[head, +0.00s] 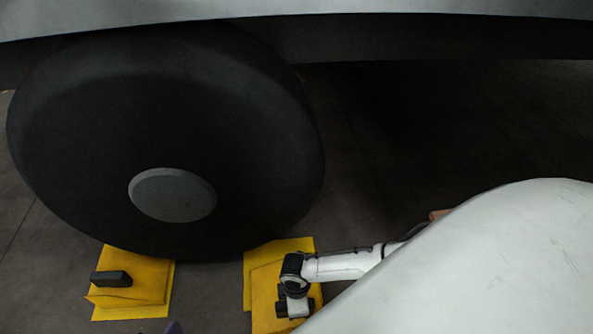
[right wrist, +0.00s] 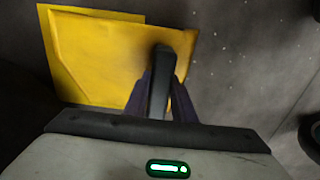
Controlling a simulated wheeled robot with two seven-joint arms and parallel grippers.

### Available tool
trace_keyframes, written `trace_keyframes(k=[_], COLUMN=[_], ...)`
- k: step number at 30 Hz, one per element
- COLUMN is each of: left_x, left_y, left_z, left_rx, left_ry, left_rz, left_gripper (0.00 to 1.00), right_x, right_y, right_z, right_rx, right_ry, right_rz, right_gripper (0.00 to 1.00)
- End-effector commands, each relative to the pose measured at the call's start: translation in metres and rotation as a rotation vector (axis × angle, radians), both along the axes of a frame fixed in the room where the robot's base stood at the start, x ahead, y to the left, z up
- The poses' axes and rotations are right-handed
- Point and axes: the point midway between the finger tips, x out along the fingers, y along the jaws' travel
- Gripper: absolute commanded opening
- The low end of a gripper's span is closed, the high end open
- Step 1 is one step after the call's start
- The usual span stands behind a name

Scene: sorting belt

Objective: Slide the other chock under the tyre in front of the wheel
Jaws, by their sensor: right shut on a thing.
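The big dark tyre (head: 240,130) with its grey hub (head: 172,195) stands on the floor at the left. One yellow chock (head: 150,280) with a black handle (head: 111,278) lies at its lower left edge. The other yellow chock (head: 263,283) lies at its lower right edge; I cannot tell whether it touches the rubber. My right gripper (head: 293,306) is shut on this chock's dark handle, which shows between the purple fingers in the right wrist view (right wrist: 158,85). A small purple tip, seemingly of my left gripper (head: 173,328), shows at the bottom edge; its jaws are hidden.
The pale vehicle body (head: 300,8) overhangs the tyre along the top. Dark floor (head: 400,160) under it, right of the tyre, looks clear. Bare floor (head: 209,295) lies between the two chocks. A large white part of mine covers the lower right.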

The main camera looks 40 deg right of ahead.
Motion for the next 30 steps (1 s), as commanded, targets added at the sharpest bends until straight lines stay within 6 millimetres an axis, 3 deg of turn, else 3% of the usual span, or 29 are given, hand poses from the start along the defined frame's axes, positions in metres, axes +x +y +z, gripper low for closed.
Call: trace_keyframes(k=[30], left_x=[0.0], left_y=[-0.005], left_z=[0.011], left_rx=[-0.043], left_ry=[-0.031], left_rz=[-0.003], left_gripper=[0.45], right_x=[0.079], right_y=[-0.046], right_z=[0.001], right_rx=[0.001], right_ry=[-0.004], right_rz=[-0.002], right_gripper=[0.0])
